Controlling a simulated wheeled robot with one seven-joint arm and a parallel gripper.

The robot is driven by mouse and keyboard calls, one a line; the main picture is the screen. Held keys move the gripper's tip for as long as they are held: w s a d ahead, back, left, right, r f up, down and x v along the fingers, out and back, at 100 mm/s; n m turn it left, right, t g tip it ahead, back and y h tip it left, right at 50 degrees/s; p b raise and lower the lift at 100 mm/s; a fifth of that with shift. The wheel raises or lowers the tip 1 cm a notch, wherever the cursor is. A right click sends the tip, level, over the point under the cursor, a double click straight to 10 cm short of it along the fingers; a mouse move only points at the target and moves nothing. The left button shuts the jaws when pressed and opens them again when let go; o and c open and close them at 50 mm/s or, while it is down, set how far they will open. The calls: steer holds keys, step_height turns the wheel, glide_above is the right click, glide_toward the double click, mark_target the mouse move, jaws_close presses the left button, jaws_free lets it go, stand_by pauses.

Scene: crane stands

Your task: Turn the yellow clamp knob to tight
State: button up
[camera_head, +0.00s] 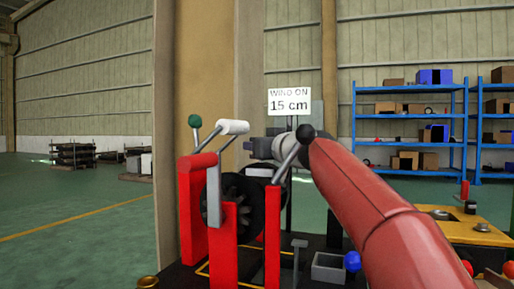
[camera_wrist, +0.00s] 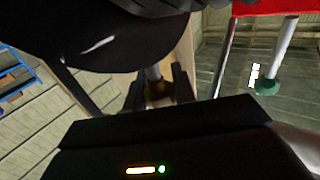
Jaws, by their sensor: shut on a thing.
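In the wrist view my gripper (camera_wrist: 158,98) has its two dark fingers close around a small yellow knob (camera_wrist: 157,88) on a short grey shaft, which I take to be the clamp knob. The knob is dim and partly hidden, so its turn angle cannot be read. A large black rounded part fills the top left of that view, just beyond the fingers. In the head view the red-framed winch (camera_head: 224,229) stands in the middle, with a dark drum between its red posts. The yellow knob cannot be made out there.
A green-tipped lever (camera_head: 194,121), a white-handled crank (camera_head: 233,128) and a black-balled lever (camera_head: 305,132) rise from the winch. A sign (camera_head: 289,101) reads "WIND ON 15 cm". A blue-knobbed part (camera_head: 352,261) stands at the front. Blue shelves (camera_head: 411,119) are far behind; open floor lies left.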

steer(key=o, duration=1)
steer(key=shift+b+v, duration=1.65)
steer(key=shift+v, duration=2.3)
